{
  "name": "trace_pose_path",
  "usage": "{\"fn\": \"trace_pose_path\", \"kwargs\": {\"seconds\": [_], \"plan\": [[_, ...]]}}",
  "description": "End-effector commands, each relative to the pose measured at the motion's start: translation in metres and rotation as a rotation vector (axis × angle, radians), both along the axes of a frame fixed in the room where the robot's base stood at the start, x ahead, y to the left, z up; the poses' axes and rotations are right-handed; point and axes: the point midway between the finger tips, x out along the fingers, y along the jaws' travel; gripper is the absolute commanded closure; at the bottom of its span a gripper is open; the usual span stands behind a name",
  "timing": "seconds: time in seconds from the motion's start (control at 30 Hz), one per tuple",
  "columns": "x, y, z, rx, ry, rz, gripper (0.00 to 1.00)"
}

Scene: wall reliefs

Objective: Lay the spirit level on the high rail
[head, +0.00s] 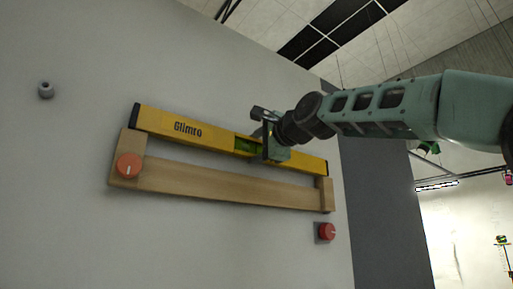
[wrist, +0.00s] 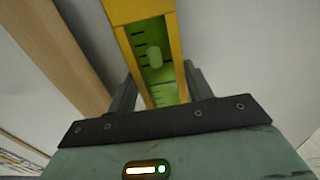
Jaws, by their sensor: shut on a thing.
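The yellow spirit level (head: 190,127), marked "Glimro" with dark end caps, lies lengthwise along the wooden rail (head: 230,187) on the wall. The rail has a raised block at each end. The level's left end is at the left block and its right end is just above the right block; I cannot tell whether it touches them. My gripper (head: 268,148) is shut on the level right of its middle, beside the green vial. In the wrist view the level (wrist: 174,35) runs between my fingers (wrist: 160,88), with the rail (wrist: 63,45) to the left.
An orange-red knob (head: 129,165) sits on the rail's left block. Another red knob (head: 326,231) is on the wall below the right end. A small grey knob (head: 45,90) is at the upper left. The wall above the level is bare.

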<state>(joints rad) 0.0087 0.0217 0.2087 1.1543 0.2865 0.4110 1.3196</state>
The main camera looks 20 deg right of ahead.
Motion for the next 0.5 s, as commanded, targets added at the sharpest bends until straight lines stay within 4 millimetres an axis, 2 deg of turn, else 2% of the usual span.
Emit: {"fn": "trace_pose_path", "kwargs": {"seconds": [0.5], "plan": [[-0.0008,-0.0001,-0.0034,0.001,-0.004,0.000,0.72]]}}
